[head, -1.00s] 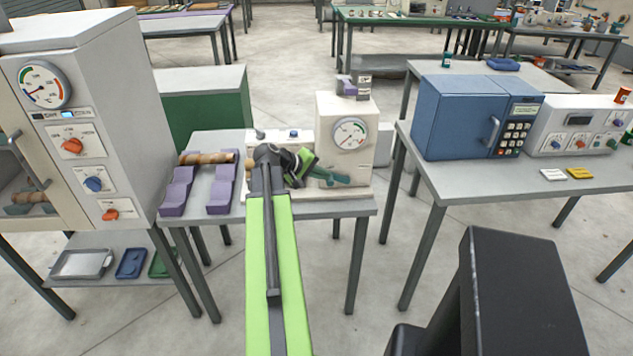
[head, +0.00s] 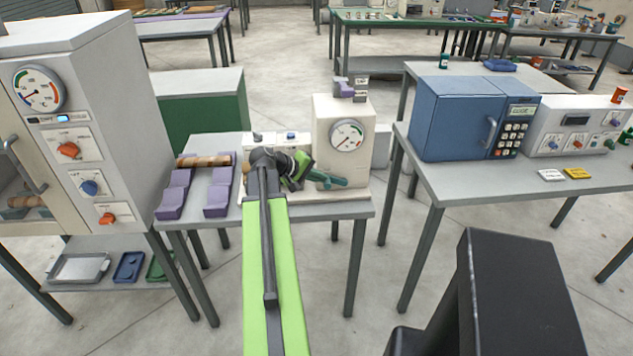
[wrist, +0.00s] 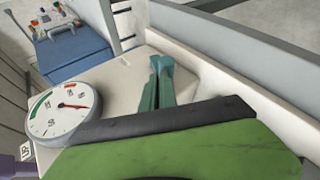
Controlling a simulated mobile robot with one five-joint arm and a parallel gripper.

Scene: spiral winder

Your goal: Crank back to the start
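The spiral winder is a cream machine (head: 322,120) with a round dial (head: 347,135) on its front, standing on a small grey table. The dial also shows at the left in the wrist view (wrist: 63,110). My gripper (head: 335,183) is low at the winder's front, below the dial, with teal fingers. In the wrist view the fingers (wrist: 160,70) lie close together against the cream surface. No crank handle can be made out; my arm and gripper cover part of the winder. I cannot tell whether anything is between the fingers.
Purple cradles (head: 172,195) with a brown roll (head: 205,161) sit left of the winder. A cream oven (head: 100,60) stands further left. A blue oven-like box (head: 450,120) and a white control box (head: 560,115) stand on the right table, across a floor gap.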

